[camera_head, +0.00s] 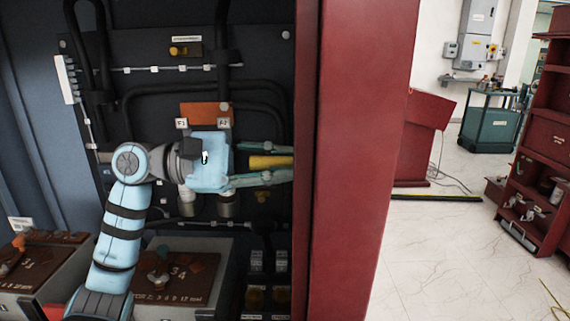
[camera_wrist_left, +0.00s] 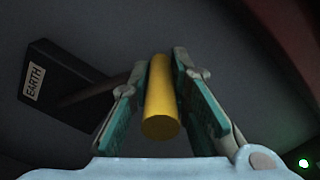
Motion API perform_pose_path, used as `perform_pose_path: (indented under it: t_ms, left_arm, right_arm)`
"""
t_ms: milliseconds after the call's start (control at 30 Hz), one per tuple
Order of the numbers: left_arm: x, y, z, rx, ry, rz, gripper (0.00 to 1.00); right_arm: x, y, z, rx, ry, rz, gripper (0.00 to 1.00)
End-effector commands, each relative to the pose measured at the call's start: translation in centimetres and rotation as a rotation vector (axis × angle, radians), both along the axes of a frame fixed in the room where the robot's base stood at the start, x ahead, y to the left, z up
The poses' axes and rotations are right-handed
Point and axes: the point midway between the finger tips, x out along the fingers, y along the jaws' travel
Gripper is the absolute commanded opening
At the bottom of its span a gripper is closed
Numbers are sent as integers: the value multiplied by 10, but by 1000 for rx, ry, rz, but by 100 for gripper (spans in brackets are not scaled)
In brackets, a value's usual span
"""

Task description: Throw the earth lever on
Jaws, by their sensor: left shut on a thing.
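The earth lever has a yellow cylindrical handle (camera_wrist_left: 160,103), which sits between the fingers of my left gripper (camera_wrist_left: 163,95) in the left wrist view. The fingers press on both sides of it. A dark rod runs from behind the handle to a dark block marked EARTH (camera_wrist_left: 62,88) on the left. In the head view the yellow handle (camera_head: 270,161) shows between the fingertips of my left gripper (camera_head: 280,162), near the cabinet's right edge. The block is not clearly seen there. My right gripper is in neither view.
A red cabinet post (camera_head: 355,160) stands just right of my left gripper. Black cables and an orange plate (camera_head: 205,113) are on the dark back panel. Boxes with brown tops (camera_head: 175,272) stand below my arm. Open tiled floor (camera_head: 440,250) lies to the right.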

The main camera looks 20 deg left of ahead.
Motion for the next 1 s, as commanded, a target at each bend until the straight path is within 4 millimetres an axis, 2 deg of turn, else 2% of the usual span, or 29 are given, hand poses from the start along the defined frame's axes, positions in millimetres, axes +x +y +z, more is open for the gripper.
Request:
perform_pose_path:
  t_ms: [400,433,567,867,1000]
  left_arm:
    - [0,0,-4,6,6,-3,0]
    - [0,0,-4,6,6,-3,19]
    - [0,0,-3,4,5,-2,38]
    - [0,1,-2,3,3,0,38]
    - [-5,18,-3,6,6,3,38]
  right_arm:
    - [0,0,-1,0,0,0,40]
    - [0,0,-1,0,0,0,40]
    - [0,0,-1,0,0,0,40]
    - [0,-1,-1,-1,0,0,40]
    - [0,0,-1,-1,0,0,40]
